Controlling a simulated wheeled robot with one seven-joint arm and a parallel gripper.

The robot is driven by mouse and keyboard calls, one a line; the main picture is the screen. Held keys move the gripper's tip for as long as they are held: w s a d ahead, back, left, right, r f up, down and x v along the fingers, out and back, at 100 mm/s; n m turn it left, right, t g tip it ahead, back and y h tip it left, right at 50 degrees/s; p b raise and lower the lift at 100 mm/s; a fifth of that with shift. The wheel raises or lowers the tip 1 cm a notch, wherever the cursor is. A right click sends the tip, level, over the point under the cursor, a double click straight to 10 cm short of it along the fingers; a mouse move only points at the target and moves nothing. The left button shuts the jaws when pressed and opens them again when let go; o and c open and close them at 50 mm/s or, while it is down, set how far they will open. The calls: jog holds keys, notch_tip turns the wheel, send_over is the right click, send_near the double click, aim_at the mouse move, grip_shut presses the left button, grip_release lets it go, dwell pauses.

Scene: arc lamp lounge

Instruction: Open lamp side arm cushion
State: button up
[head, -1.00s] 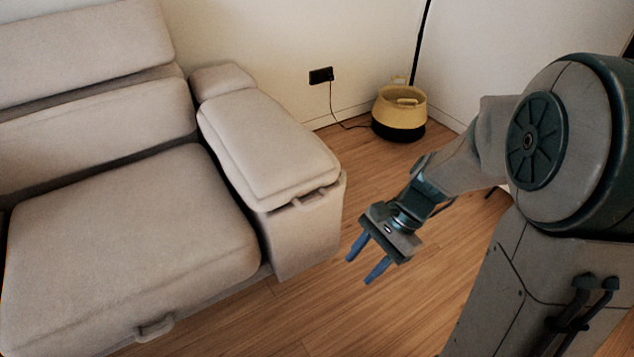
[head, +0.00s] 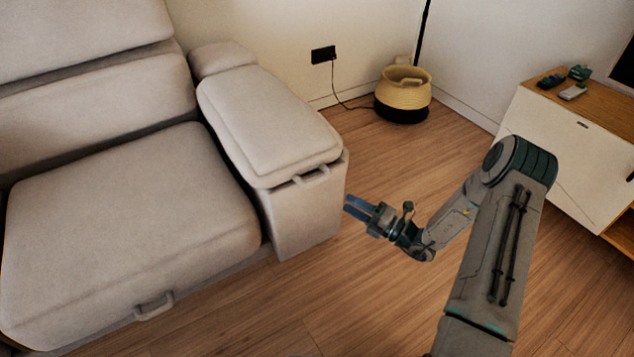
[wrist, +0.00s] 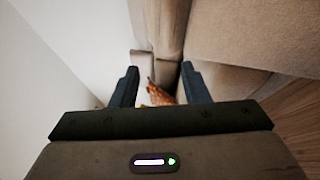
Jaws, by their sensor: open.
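The lamp-side arm cushion (head: 262,120) is a pale beige padded lid on the sofa's right armrest box (head: 305,225). It lies flat and looks closed. A small loop handle (head: 316,177) sits at its front edge. In the head view my gripper (head: 353,206) is open and empty, just right of the armrest's front corner and below the handle. It appears apart from the cushion. In the wrist view the two dark fingers (wrist: 160,85) are spread, with beige upholstery beyond them. A small orange-brown patterned patch shows between them; I cannot tell what it is.
The sofa seat (head: 130,215) has its own front handle (head: 154,306). A white cabinet (head: 565,150) with small items on top stands at right. The wooden floor (head: 400,165) between is clear.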

aim_at(317, 181)
jog(key=w+a+b, duration=0.1)
jog(key=w+a, duration=0.1)
jog(key=a, duration=0.1)
jog(key=w+a+m+t+b, duration=0.1)
jog(key=w+a, duration=0.2)
jog(key=a, duration=0.1)
jog(key=w+a+r+m+b, duration=0.1)
jog(key=w+a, duration=0.2)
jog(key=shift+w+a+t+h, duration=0.15)
jog(key=shift+a+t+h, duration=0.05)
jog(key=shift+t+h, duration=0.1)
grip_shut()
